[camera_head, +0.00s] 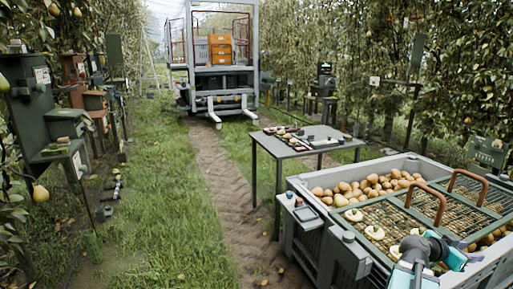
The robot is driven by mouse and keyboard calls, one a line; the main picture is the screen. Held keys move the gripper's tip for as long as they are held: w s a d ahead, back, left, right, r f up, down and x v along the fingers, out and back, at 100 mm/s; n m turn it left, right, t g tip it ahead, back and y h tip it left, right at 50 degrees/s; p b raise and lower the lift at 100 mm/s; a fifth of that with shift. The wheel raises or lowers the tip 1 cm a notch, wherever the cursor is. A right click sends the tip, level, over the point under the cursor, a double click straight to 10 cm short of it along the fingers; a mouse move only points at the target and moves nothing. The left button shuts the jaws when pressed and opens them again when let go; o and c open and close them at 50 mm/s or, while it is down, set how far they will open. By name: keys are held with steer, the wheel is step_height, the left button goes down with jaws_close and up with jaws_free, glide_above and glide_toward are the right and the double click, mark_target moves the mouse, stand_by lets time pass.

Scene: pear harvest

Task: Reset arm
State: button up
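My arm shows at the lower right, with a pale link, a dark joint and teal parts. The end of it, with my gripper (470,257), is low over the near right part of the large grey bin (330,213). The fingers are small and partly hidden, so I cannot tell whether they are open or shut, or whether they hold anything. Pears (372,186) fill the back of the bin. Mesh trays (391,222) with brown handles lie across its top, and a few pale round pieces rest on them near my arm.
A grey table (310,132) with small items stands behind the bin. A wheeled platform (222,80) with orange crates (220,48) is farther back. Green boxes on posts (36,120) and pear trees line the left. The grass and dirt path (222,180) between is mostly open.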

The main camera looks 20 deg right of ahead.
steer(key=w+a+f+n+t+y+p, duration=0.35)
steer(key=w+a+f+n+p, duration=0.2)
steer(key=w+a+f, duration=1.4)
steer(key=s+a+f+n+y+p, duration=0.1)
steer(key=a+f, duration=0.2)
steer(key=a, duration=0.3)
steer(key=s+a+f+n+y+p, duration=0.1)
steer(key=a+f+y, duration=0.15)
steer(key=a, duration=0.35)
steer(key=s+a+f+n+g+y+p, duration=0.1)
steer(key=s+a+f+n, duration=0.1)
steer(key=s+a+f, duration=0.35)
steer(key=s+a+f+n+g+y+p, duration=0.1)
steer(key=s+a+f+n+g+p, duration=0.1)
steer(key=a+f, duration=0.65)
steer(key=s+a+f+n+g+y, duration=0.1)
steer(key=s+a+n+g+y, duration=0.1)
steer(key=s+a, duration=0.6)
steer(key=s+a+f+n+g+y+p, duration=0.1)
steer(key=s+a+f+n+g+y, duration=0.1)
steer(key=s+a+n, duration=0.3)
steer(key=s+a+y, duration=0.1)
steer(key=s+a, duration=0.2)
steer(key=a, duration=0.3)
steer(key=shift+f+g+y, duration=0.15)
steer(key=shift+g+y, duration=0.15)
steer(key=shift+g, duration=0.05)
